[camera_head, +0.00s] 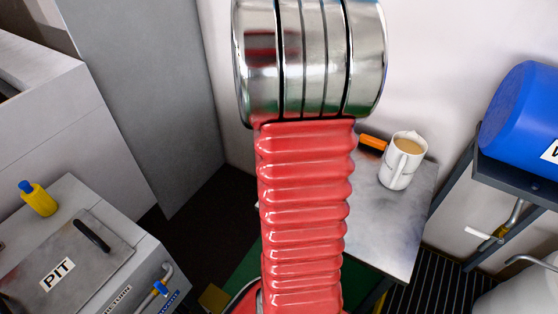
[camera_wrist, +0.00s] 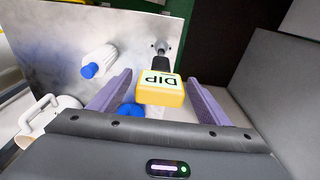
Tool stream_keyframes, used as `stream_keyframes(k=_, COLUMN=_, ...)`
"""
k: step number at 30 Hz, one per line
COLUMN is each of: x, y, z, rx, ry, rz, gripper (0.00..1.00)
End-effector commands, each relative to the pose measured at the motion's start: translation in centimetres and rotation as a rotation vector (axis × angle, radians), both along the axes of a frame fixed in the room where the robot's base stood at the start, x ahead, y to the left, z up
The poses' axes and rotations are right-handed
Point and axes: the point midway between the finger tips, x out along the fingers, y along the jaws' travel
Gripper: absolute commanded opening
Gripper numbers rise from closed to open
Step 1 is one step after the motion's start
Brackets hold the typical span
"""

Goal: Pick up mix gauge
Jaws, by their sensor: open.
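In the wrist view, a yellow block-shaped tool (camera_wrist: 160,94) with a white label reading DIP, upside down, lies on the grey metal table (camera_wrist: 125,20). Its black neck runs away from me to a small metal end. No label with the word mix shows, so I cannot tell whether this is the mix gauge. My gripper (camera_wrist: 160,80) is open, with one purple finger on each side of the yellow tool. I see no clear contact. In the head view, my arm hides part of the table, and an orange and black item (camera_head: 372,143) shows near the wall.
A white mug of brown drink (camera_head: 398,160) stands on the table; it shows left in the wrist view (camera_wrist: 48,118). A white bottle with a blue cap (camera_wrist: 98,62) lies left of the tool. Another blue part (camera_wrist: 130,109) shows under the tool's left edge. A grey PIT box (camera_head: 70,255) stands left.

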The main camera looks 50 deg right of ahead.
Motion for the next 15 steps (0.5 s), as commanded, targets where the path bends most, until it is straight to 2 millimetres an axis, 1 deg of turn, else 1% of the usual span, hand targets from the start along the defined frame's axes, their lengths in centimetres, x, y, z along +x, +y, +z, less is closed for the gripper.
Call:
stream_keyframes(k=9, x=0.02, y=0.03, z=0.03, rx=0.0, ry=0.0, rz=0.001, gripper=0.7)
stream_keyframes(k=15, x=0.03, y=0.04, z=0.03, rx=0.0, ry=0.0, rz=0.001, gripper=0.56)
